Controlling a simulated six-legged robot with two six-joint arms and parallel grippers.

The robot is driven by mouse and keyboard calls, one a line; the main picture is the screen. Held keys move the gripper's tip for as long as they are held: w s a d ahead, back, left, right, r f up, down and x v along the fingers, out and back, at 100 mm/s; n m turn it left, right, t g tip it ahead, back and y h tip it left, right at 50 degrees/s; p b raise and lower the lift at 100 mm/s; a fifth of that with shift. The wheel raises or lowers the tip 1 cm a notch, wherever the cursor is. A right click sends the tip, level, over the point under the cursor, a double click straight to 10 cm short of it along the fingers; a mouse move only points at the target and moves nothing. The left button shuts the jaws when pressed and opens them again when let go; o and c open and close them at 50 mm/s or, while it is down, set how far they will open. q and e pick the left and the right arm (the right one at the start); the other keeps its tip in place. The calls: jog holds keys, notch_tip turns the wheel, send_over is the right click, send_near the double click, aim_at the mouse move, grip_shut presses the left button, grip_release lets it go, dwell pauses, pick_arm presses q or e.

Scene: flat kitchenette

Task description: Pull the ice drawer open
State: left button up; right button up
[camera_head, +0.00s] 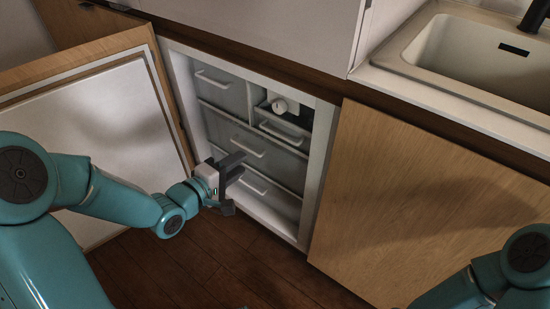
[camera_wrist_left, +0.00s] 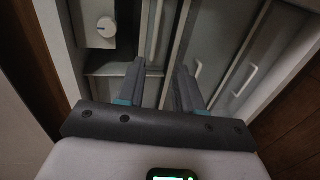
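The freezer compartment (camera_head: 311,165) stands open with several grey drawers in it, all pushed in. A small drawer with a pale handle (camera_head: 281,132) sits under a white knob (camera_head: 279,105). No label shows which one is the ice drawer. A wide drawer (camera_head: 228,136) lies below it, and a lower drawer (camera_head: 283,199) is partly behind my left gripper. My left gripper (camera_head: 236,183) is open and empty in front of the lower drawers. In the left wrist view its fingers (camera_wrist_left: 159,84) point toward the drawer fronts, with handles (camera_wrist_left: 197,74) beyond them. My right gripper is out of view.
The open door (camera_head: 95,105) stands to the left of the compartment, beside my left arm. A closed wooden cabinet front (camera_head: 425,195) is to the right, below the sink (camera_head: 480,60). The wooden floor (camera_head: 225,265) is clear in front.

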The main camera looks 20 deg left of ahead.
pick_arm(q)
jog(key=b+x, duration=0.1)
jog(key=x, duration=0.4)
jog(key=b+x, duration=0.1)
jog(key=x, duration=0.4)
jog(key=r+b+x, duration=0.1)
jog(key=x, duration=0.5)
jog(key=shift+w+b, duration=0.2)
jog(key=shift+b, duration=0.15)
grip_shut()
dwell(0.6)
